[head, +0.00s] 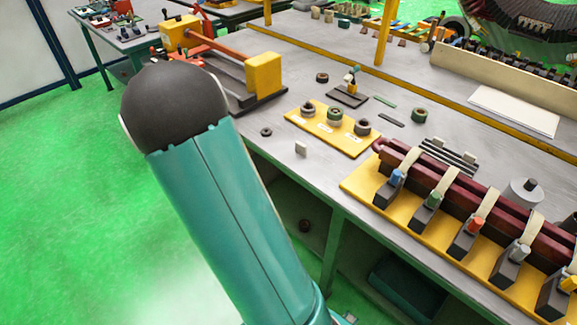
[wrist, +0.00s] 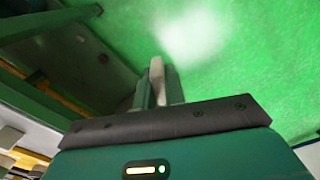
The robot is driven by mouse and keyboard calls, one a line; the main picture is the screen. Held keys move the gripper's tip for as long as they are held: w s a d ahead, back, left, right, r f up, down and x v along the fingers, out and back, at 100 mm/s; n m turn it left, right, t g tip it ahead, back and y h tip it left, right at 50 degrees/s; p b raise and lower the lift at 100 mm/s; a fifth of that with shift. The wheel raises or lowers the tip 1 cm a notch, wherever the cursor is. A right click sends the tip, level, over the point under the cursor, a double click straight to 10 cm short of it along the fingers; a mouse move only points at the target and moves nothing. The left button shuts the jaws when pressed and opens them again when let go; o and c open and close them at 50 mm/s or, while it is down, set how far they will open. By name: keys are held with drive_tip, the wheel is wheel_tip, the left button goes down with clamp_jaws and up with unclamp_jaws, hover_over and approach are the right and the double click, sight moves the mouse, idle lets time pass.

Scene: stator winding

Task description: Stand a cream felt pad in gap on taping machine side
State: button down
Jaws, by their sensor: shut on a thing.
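My gripper (wrist: 158,92) shows in the wrist view, shut on a cream felt pad (wrist: 156,72) that sticks out beyond the fingertips over the green floor. The gripper does not show in the head view, where my teal arm fills the middle left. Dark red bars (head: 435,180) with cream straps lie along a yellow base (head: 365,184) at the right, beside a row of clamps. A yellow and orange machine (head: 264,76) stands at the far left; I cannot tell whether it is the taping machine.
A yellow tray (head: 353,146) with several rings lies mid-bench. Grey strips (head: 448,156) and a grey weight-like cylinder (head: 522,192) lie near the red bars. A white sheet (head: 515,110) is farther back. The bench's front edge and legs are close to my arm; the left floor is clear.

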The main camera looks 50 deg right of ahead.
drive_tip(key=s+d+r+m, duration=0.7)
drive_tip(key=s+d, duration=0.2)
drive_tip(key=s, duration=0.4)
drive_tip(key=s+d+r+m, duration=0.65)
drive_tip(key=s+d, duration=0.25)
drive_tip(key=s, duration=0.3)
hover_over(327, 169)
drive_tip(key=shift+n, duration=0.25)
drive_tip(key=f, duration=0.8)
drive_tip(key=shift+a+f, duration=0.25)
drive_tip(key=shift+f, duration=0.15)
drive_tip(key=shift+d+f, duration=0.35)
drive_tip(key=shift+f, duration=1.6)
drive_tip(key=shift+f, duration=0.2)
drive_tip(key=c, duration=1.5)
unclamp_jaws()
